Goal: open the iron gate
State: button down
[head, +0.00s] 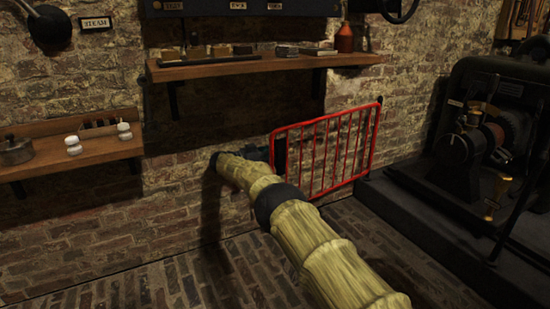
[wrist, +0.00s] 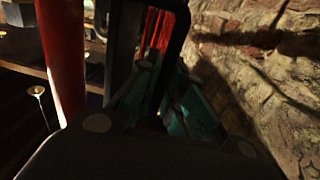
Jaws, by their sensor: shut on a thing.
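The iron gate (head: 318,124) is a red barred panel in front of the brick wall, right of centre in the head view. Its right end is by a dark post near the machine. My gripper (head: 277,152) is at the gate's left end, its fingers partly lost in shadow. In the wrist view, a red upright of the gate (wrist: 62,60) stands close on the left, with more red bars further off. My gripper (wrist: 160,92) is shut around a dark bar-like part at the gate's end. The exact grip is hard to see.
A wooden shelf (head: 230,68) with small items and an orange-red bottle (head: 345,38) runs above the gate. A lower shelf (head: 90,151) with white jars is at left. A dark machine (head: 490,135) on a plinth stands at right. Brick floor (head: 150,282) is clear in front.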

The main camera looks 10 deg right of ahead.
jog(key=shift+a+f, duration=0.1)
jog(key=shift+a, duration=0.05)
jog(key=c, duration=1.5)
grip_release()
jog(key=shift+a, duration=0.15)
jog(key=shift+s+a, duration=0.2)
jog(key=shift+a, duration=0.95)
jog(key=shift+s+a, duration=0.25)
jog(key=shift+a, duration=0.95)
jog(key=shift+s+a, duration=0.2)
jog(key=shift+a, duration=0.95)
